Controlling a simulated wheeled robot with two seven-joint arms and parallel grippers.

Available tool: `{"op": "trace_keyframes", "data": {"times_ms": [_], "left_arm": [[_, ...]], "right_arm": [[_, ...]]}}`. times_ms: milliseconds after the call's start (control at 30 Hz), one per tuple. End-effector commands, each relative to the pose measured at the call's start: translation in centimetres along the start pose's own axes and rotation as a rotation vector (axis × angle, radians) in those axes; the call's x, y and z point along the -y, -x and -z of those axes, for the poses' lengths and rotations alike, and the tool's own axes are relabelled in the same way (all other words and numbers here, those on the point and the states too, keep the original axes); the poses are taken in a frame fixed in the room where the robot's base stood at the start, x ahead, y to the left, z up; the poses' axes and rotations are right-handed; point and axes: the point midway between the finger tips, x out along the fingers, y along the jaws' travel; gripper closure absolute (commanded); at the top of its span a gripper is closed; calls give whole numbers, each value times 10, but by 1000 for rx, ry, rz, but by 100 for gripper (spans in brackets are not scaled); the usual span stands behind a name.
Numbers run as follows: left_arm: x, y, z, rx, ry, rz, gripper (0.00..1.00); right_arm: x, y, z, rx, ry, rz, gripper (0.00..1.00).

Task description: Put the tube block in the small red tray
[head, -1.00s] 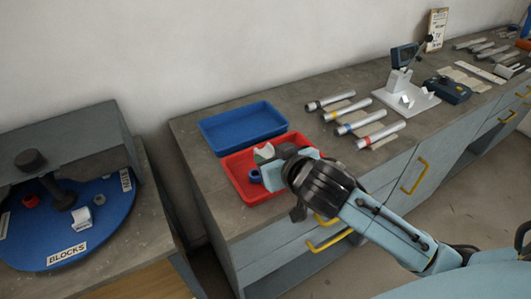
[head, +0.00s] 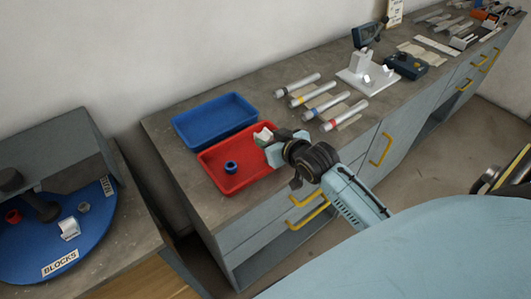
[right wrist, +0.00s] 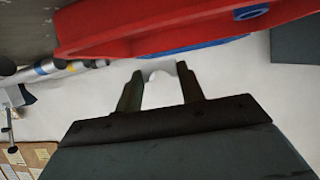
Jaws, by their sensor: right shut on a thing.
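My right gripper (head: 270,140) is shut on a pale block with a rounded notch in its top, the tube block (head: 263,134). In the right wrist view the tube block (right wrist: 160,68) sits between the fingers (right wrist: 160,88). The small red tray (head: 211,156) stands on the grey counter, with a small blue ring (head: 231,167) inside. The gripper holds the block at the tray's right side, near its far right corner in the head view; the height above the tray is hard to tell. The red tray (right wrist: 120,38) also fills the top of the wrist view. My left gripper is not in view.
A blue tray (head: 178,128) stands behind the red one. Several banded tubes (head: 322,107) lie to the right, before a white stand (head: 362,82). At left, a blue turntable (head: 30,262) labelled BLOCKS carries another pale block (head: 69,229).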

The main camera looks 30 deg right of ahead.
Motion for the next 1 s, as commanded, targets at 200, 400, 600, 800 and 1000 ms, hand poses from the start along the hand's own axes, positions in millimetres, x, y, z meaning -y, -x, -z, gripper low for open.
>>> {"op": "trace_keyframes", "data": {"times_ms": [200,400,600,800,1000], "left_arm": [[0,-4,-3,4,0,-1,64],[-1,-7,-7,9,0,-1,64],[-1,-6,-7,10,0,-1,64],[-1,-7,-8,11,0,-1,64],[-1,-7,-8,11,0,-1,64]], "right_arm": [[0,-10,-22,2,1,0,92],[1,-20,-43,0,2,1,92],[1,-21,-43,-1,2,1,92],[1,-22,-47,0,2,1,60],[1,-22,-46,0,1,1,40]]}}
